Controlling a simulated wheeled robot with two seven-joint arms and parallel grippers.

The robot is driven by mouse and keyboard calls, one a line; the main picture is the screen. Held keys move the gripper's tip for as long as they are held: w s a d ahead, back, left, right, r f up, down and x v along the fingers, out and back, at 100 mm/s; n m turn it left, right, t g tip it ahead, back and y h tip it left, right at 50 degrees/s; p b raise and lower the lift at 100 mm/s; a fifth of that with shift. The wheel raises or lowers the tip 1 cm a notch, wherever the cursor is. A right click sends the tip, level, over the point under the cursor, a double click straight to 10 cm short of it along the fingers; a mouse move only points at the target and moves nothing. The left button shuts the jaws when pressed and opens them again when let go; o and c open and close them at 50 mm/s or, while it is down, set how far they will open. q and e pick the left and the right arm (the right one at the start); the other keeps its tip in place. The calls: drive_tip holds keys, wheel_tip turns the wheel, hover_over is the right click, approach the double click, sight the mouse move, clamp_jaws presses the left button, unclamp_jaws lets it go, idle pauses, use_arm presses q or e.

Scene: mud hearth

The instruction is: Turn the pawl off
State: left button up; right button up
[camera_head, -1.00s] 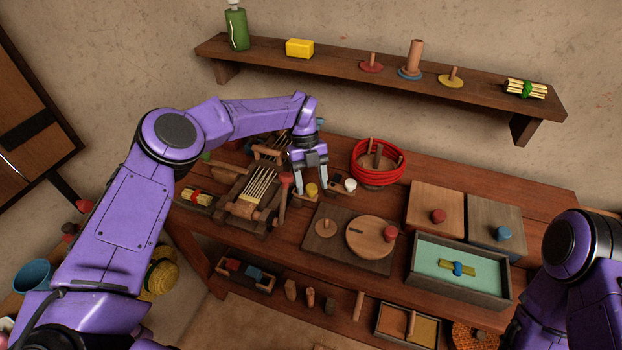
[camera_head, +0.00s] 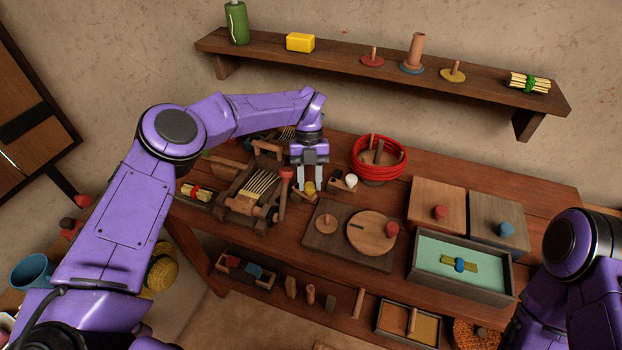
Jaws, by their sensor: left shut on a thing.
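My left gripper (camera_head: 308,188) points down at the middle of the bench, just right of a small loom-like frame (camera_head: 252,192). Its two fingers are shut on a small yellow knob (camera_head: 309,187), which shows between the tips. The knob sits on a small wooden base that the fingers partly hide. I cannot tell for sure which part is the pawl. A lever with a red head (camera_head: 287,172) stands close to the left of the fingers, beside the frame. My right arm (camera_head: 575,270) shows at the right edge; its gripper is out of view.
A white knob (camera_head: 351,180) on a dark block and a red coil (camera_head: 379,160) stand right of the gripper. A board with a round wooden disc (camera_head: 372,231) lies in front. A green-bottomed tray (camera_head: 425,285) and lidded boxes fill the right. A wall shelf (camera_head: 480,83) runs behind.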

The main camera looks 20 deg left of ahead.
sight(308, 182)
use_arm(q)
drive_tip(key=m, duration=0.1)
drive_tip(key=m+y, duration=0.1)
drive_tip(key=shift+s+a+r+m, duration=0.1)
drive_tip(key=shift+s+a+m, duration=0.05)
drive_tip(key=shift+s+m, duration=0.2)
drive_tip(key=shift+s+a+m+y+p, duration=0.15)
drive_tip(key=shift+s+m+y, duration=0.15)
drive_tip(key=shift+m, duration=0.5)
drive_tip(key=shift+s+a+m+y+p, duration=0.15)
drive_tip(key=shift+s+m+y, duration=0.15)
drive_tip(key=shift+m, duration=0.45)
drive_tip(key=o, duration=1)
drive_tip(key=b+v, duration=0.1)
drive_tip(key=v, duration=0.4)
drive_tip(key=shift+w+r+b, duration=0.1)
drive_tip(key=shift+w+b, duration=0.15)
drive_tip(key=shift+b, duration=0.1)
drive_tip(key=v, duration=0.5)
drive_tip(key=shift+r, duration=0.1)
